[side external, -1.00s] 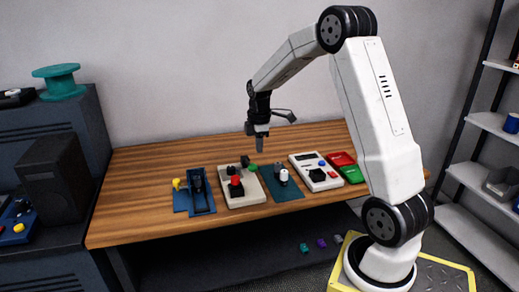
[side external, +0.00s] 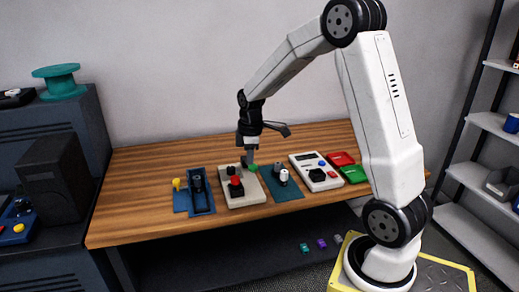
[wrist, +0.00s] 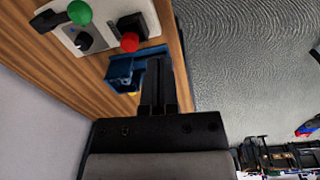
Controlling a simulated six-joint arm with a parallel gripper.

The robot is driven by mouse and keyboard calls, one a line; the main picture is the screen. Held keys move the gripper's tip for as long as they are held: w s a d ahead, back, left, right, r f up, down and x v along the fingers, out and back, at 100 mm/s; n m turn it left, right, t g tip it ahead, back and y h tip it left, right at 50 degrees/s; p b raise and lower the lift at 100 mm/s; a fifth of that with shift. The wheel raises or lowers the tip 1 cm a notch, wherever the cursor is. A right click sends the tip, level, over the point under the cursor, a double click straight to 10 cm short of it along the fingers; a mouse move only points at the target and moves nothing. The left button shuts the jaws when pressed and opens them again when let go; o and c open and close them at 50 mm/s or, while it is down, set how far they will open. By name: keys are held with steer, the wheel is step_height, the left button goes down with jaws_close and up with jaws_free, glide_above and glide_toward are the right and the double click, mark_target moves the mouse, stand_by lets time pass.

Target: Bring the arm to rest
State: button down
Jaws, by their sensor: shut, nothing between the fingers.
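My gripper (side external: 249,158) points down over the wooden table, its fingers together and empty. In the side view its tips overlap the back of the beige panel (side external: 228,200), close to the green knob (side external: 253,168); I cannot tell whether they touch. The panel also carries a red button (side external: 236,181). In the wrist view, my gripper's dark fingers (wrist: 160,72) lie side by side, with the green knob (wrist: 79,13) and red button (wrist: 129,42) at the upper left. The blue fixture (wrist: 121,72) is partly hidden behind the fingers.
The wooden table (side external: 130,215) also holds the blue fixture with a yellow part (side external: 177,184), a teal plate (side external: 285,194) with a white knob, a white control box (side external: 318,183), and red (side external: 341,158) and green (side external: 353,175) trays. The table's back left is clear.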

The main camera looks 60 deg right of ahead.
steer(key=s+a+f+m+t, duration=0.1)
steer(key=s+a+m, duration=0.2)
steer(key=a, duration=0.6)
steer(key=s+a+f+m+t, duration=0.1)
steer(key=s+a+m, duration=0.3)
steer(key=s+a, duration=0.4)
steer(key=shift+a+f, duration=0.55)
steer(key=shift+a, duration=0.05)
